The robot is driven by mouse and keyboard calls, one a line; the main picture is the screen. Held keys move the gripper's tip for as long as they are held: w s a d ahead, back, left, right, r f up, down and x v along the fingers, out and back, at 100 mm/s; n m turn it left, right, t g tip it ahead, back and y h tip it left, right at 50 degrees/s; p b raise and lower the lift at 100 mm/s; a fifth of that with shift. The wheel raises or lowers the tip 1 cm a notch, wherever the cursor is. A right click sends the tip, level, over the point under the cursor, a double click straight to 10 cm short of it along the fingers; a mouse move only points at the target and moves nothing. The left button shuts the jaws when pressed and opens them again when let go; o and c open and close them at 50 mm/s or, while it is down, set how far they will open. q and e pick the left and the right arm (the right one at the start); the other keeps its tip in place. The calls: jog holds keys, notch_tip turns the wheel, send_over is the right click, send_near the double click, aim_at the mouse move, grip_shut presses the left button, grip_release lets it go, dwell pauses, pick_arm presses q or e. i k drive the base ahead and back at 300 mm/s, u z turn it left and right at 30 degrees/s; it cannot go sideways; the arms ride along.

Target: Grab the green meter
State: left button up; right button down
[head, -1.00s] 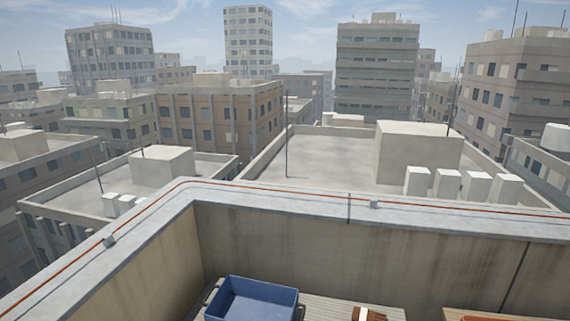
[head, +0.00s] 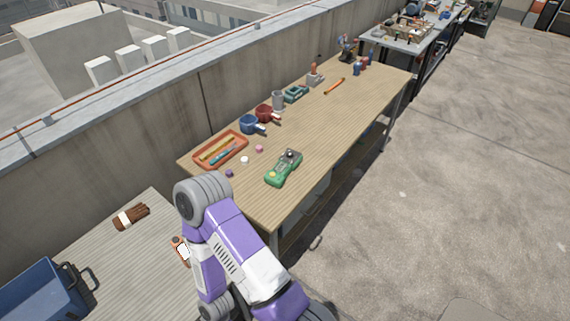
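The green meter (head: 284,167) lies on the wooden workbench (head: 328,135), near its front edge and towards the near end. It has a dark dial or knob at its far end, and nothing covers it. One of my purple and white arms shows at the bottom of the head view, its bent joint just short of the bench's near end. Neither of my grippers is in view.
An orange tray (head: 221,150) with tools, a blue cup (head: 249,124), a red cup (head: 265,113) and small round items lie behind the meter. A blue crate (head: 45,290) and a brown bundle (head: 131,217) are on a slatted surface at lower left. Open floor (head: 470,170) lies right.

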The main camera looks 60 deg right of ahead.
aim_at(284, 165)
jog(key=z, duration=3.6)
jog(key=i, duration=2)
jog(key=u, duration=3.6)
jog(key=i, duration=0.35)
jog(key=u, duration=0.1)
